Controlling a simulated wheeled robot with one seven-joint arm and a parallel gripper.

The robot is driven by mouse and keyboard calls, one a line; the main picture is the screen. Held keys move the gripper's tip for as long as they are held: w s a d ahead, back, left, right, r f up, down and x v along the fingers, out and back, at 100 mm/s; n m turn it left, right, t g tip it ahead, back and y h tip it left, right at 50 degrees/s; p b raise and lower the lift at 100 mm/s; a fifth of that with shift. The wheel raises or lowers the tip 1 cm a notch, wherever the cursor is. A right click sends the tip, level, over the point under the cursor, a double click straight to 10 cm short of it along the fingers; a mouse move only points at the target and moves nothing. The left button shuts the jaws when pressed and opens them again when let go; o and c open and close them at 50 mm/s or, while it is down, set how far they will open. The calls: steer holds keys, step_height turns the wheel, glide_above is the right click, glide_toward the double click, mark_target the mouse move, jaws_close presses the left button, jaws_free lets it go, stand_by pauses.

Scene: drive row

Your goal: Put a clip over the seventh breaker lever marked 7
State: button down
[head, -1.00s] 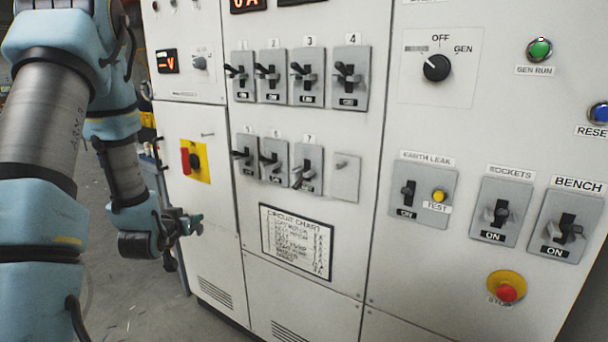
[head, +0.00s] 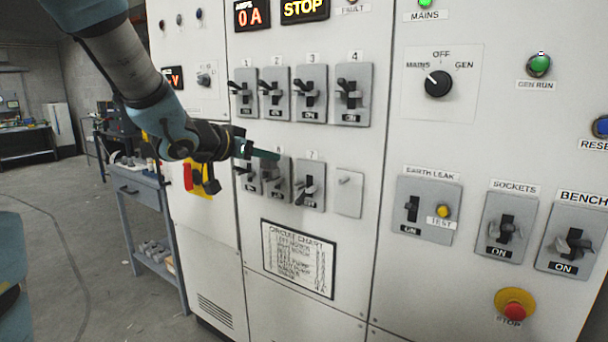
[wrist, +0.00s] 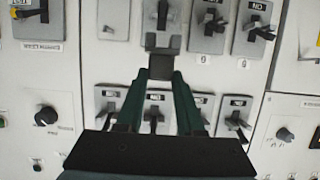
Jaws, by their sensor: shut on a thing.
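The breaker marked 7 (head: 310,185) is on the lower row of the panel, left of a blank plate. In the wrist view, which looks upside down, its lever (wrist: 163,12) is at top centre. My gripper (head: 262,153) is in front of the panel, up and left of breaker 7, partly covering breakers 5 and 6. In the wrist view its green fingers are shut on a small grey and dark clip (wrist: 161,66). The clip lines up below lever 7 in that picture and hides its number label. A gap to the panel is hard to judge.
The blank plate (head: 348,192) is right of breaker 7. Breaker 6 (head: 277,180) is close on its left. The upper row includes breaker 3 (head: 310,93). A circuit chart (head: 298,258) is below. A blue-grey trolley (head: 150,190) stands left of the cabinet.

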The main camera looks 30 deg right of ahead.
steer(key=p, duration=0.3)
glide_above(310, 170)
steer(key=s+a, duration=0.2)
steer(key=a, duration=0.2)
steer(key=shift+w+d+f, duration=0.1)
steer(key=shift+d+f, duration=0.1)
steer(key=shift+f, duration=0.3)
steer(key=shift+d+f, duration=0.15)
steer(key=shift+f, duration=0.35)
step_height(310, 170, down, 4)
steer(key=shift+f+p, duration=0.25)
steer(key=shift+p, duration=0.3)
steer(key=shift+d+f+p, duration=0.1)
steer(key=shift+d+p, duration=0.05)
steer(key=shift+p, duration=0.15)
steer(key=shift+w+f, duration=0.1)
steer(key=shift+f, duration=0.05)
steer(key=shift+f+b, duration=0.2)
steer(key=shift+b, duration=0.1)
steer(key=c, duration=0.5)
jaws_free()
steer(key=shift+c, duration=0.2)
